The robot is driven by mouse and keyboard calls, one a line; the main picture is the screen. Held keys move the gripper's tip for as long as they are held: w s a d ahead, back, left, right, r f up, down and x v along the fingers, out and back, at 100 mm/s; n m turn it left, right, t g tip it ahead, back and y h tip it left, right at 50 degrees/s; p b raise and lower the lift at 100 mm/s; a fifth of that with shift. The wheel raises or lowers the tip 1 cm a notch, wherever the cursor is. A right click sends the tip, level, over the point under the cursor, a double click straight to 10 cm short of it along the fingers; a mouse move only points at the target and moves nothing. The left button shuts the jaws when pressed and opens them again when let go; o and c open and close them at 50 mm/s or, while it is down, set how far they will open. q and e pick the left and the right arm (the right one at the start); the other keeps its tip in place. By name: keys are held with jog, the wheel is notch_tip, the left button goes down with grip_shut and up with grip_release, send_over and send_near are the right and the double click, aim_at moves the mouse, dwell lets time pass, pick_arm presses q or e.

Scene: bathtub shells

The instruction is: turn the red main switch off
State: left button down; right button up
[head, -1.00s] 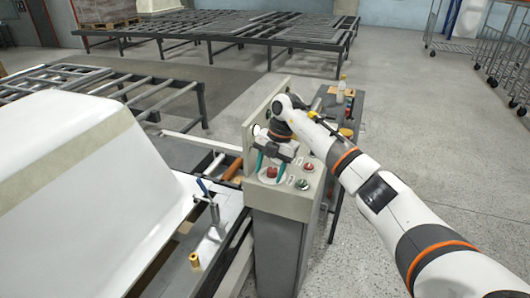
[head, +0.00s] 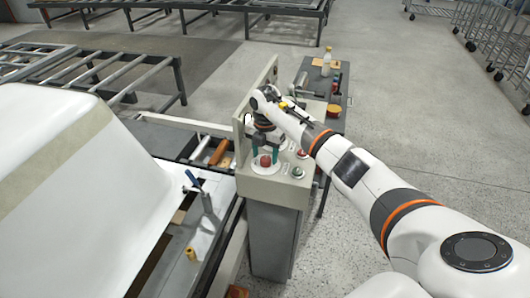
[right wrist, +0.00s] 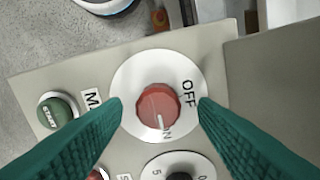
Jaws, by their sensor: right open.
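The red main switch (head: 265,161) is a round knob on a white dial on top of the beige control panel (head: 272,189). In the right wrist view the red knob (right wrist: 158,105) has a white mark pointing toward the "ON" label; "OFF" is printed at the upper right of the dial. My right gripper (head: 264,153) is above the panel, pointing down at the knob. Its teal fingers are open, one on each side of the knob with a gap to each. I cannot tell how far the tips are above the dial. My left gripper is out of view.
A green START button (right wrist: 57,111), a partly hidden red button (right wrist: 97,174) and a black dial knob (right wrist: 180,176) are close by on the panel. A white tub shell (head: 80,190) stands to the left. A bench with a bottle (head: 326,62) is behind the panel.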

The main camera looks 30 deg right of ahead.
jog(key=shift+s+f, duration=0.1)
jog(key=shift+f, duration=0.5)
jog(key=shift+c, duration=1.3)
jog(key=c, duration=0.7)
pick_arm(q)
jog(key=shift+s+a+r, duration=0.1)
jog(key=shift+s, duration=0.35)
